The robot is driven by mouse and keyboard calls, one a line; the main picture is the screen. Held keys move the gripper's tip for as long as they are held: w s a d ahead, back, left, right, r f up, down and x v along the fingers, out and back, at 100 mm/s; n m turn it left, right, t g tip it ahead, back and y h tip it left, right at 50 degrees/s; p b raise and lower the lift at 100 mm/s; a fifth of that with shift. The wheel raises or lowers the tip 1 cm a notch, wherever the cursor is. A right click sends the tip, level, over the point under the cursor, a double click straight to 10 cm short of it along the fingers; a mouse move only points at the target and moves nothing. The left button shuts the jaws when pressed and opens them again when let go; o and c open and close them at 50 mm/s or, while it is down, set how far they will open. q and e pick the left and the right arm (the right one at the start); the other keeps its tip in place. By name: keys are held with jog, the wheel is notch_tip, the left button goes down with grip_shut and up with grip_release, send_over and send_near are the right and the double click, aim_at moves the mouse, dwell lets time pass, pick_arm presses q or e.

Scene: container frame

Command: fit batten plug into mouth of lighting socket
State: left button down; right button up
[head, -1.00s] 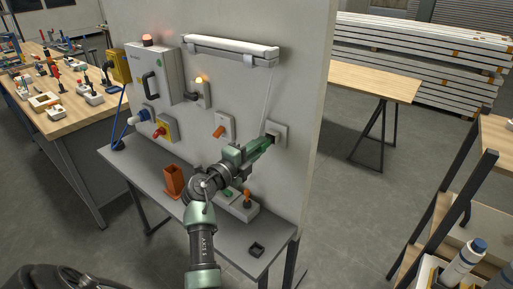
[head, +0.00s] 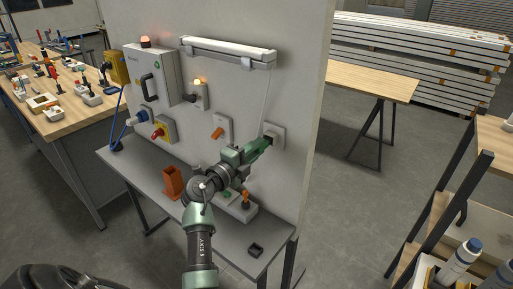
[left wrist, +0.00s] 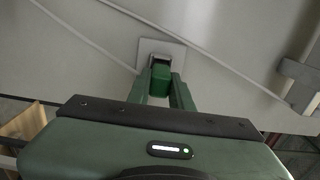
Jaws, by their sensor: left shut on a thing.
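The lighting socket (head: 277,131) is a pale square plate on the grey panel, below the right end of the white batten light (head: 228,50). My left gripper (head: 264,143) is right in front of it, shut on the batten plug. In the left wrist view the plug (left wrist: 160,80) shows as a green block between the fingers, lined up with the dark mouth of the socket (left wrist: 175,48). The plug's front end reaches the mouth, but I cannot tell how deep it sits. A thin pale cord hangs from the batten toward the plug. My right gripper is not in view.
A grey control box (head: 152,80), a red-and-yellow switch (head: 160,132) and an orange-handled switch (head: 219,130) are on the panel to the left. A grey shelf (head: 150,176) below bears an orange holder (head: 173,182) and a small black block (head: 255,250).

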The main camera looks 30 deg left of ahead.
pick_arm(q)
jog(key=shift+w+r, duration=0.15)
jog(key=shift+w, duration=0.35)
dwell(1.2)
jog(key=c, duration=1.3)
grip_release()
jog(key=shift+d, duration=0.1)
jog(key=shift+o, duration=0.7)
jog(key=shift+w, duration=0.15)
jog(key=s+b, duration=0.1)
jog(key=s, duration=0.6)
jog(key=shift+s+a, duration=0.3)
jog(key=shift+s, duration=0.1)
jog(key=shift+s, duration=0.1)
jog(key=shift+s+a+p, duration=0.2)
jog(key=shift+s+p, duration=0.25)
jog(key=shift+s, duration=2.45)
